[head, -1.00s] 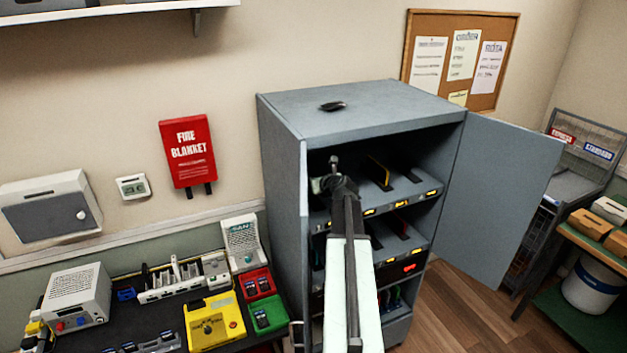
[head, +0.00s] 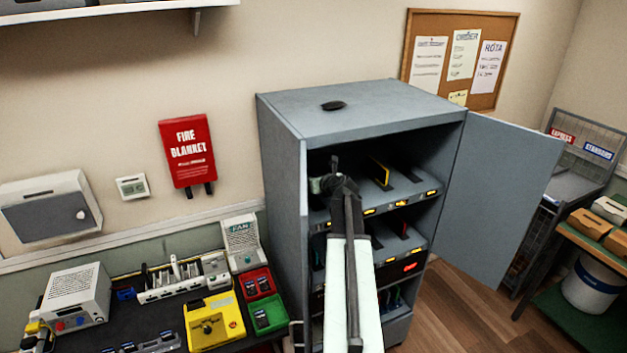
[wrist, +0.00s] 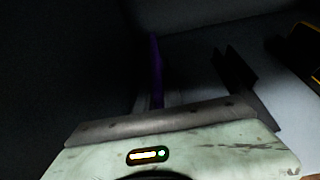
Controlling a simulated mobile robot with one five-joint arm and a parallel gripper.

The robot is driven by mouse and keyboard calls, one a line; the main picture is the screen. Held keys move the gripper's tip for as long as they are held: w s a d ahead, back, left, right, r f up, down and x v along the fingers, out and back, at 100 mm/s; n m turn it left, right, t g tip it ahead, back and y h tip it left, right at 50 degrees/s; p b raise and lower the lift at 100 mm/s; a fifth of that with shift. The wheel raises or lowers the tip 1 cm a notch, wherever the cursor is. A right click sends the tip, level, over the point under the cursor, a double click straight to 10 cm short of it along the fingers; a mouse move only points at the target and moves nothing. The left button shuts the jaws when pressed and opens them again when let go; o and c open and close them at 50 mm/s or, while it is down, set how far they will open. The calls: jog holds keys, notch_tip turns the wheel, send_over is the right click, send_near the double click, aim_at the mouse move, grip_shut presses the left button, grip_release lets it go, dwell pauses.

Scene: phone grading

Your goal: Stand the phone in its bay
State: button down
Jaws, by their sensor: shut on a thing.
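A thin purple phone (wrist: 157,70) stands upright, seen edge-on, in the wrist view. My gripper (wrist: 152,102) is at its near edge and shut on it. Whether its lower edge touches the shelf is too dark to tell. In the head view my gripper (head: 334,168) reaches into the left part of the cabinet's (head: 380,108) upper shelf, and my arm hides the phone. A dark divider (wrist: 235,75) stands to the right of the phone.
A yellow phone (head: 380,172) stands farther right on the same shelf, beside dark dividers. The cabinet's left wall is close to my gripper. The open door (head: 500,200) is at the right. A bench with coloured trays (head: 268,312) is at the left.

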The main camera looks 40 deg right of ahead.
jog(key=shift+f+b, duration=1.6)
jog(key=shift+f, duration=0.15)
jog(key=c, duration=1.4)
grip_release()
jog(key=p+v, duration=0.2)
jog(key=v, duration=0.5)
jog(key=shift+w+r+p, duration=0.1)
jog(key=shift+r+p, duration=0.05)
jog(key=shift+p, duration=0.2)
jog(key=shift+s+a, duration=0.15)
jog(key=shift+s, duration=0.4)
